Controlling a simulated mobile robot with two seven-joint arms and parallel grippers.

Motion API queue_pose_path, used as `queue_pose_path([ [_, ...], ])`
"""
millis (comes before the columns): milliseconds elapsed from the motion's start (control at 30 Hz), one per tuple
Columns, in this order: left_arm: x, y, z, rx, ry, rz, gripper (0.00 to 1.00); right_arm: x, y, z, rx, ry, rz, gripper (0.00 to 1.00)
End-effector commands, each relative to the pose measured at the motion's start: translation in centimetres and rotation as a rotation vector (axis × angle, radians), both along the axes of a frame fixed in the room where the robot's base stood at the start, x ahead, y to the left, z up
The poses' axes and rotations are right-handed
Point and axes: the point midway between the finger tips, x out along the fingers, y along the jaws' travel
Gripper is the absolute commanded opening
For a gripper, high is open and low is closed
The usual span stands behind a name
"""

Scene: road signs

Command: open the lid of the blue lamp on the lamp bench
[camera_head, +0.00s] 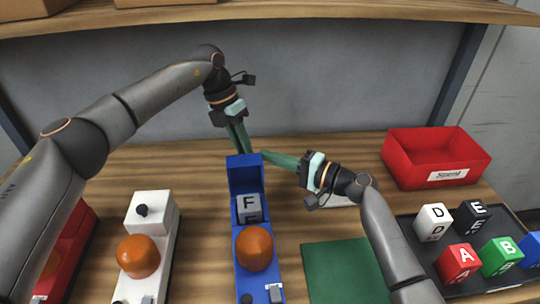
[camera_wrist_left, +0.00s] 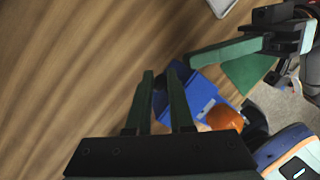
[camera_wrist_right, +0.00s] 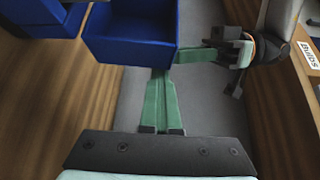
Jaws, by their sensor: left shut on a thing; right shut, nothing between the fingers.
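The blue lamp (camera_head: 238,262) stands in the middle of the bench with an orange dome (camera_head: 255,248) on it. The lid also shows beside the left fingers in the left wrist view (camera_wrist_left: 185,95). My right gripper (camera_head: 266,157) is shut and empty, fingertips close to the lid's right upper edge; in the right wrist view the lid (camera_wrist_right: 130,38) is just beyond them.
A white lamp (camera_head: 152,212) stands left, a red one (camera_head: 72,240) farther left. A green mat (camera_head: 345,272) lies right of the blue lamp. A red bin (camera_head: 435,155) and a dark tray (camera_head: 415,228) of letter cubes are at right. A shelf (camera_head: 300,12) hangs above.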

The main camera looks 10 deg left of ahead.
Motion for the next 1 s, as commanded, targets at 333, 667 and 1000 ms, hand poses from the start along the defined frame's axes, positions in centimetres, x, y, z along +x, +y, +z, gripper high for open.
queue_pose_path([
  [333,0.3,0.5,-0.2,0.006,-0.007,0.012,0.44,-0.6,0.5,0.0,0.002,0.002,0.021,0.00],
  [667,0.2,0.3,-0.1,0.004,-0.005,0.008,0.59,-0.4,0.3,0.0,0.000,0.002,0.014,0.00],
  [1000,0.4,1.3,3.4,0.004,-0.010,0.010,0.59,-0.3,0.3,0.0,0.000,0.002,0.013,0.00],
])
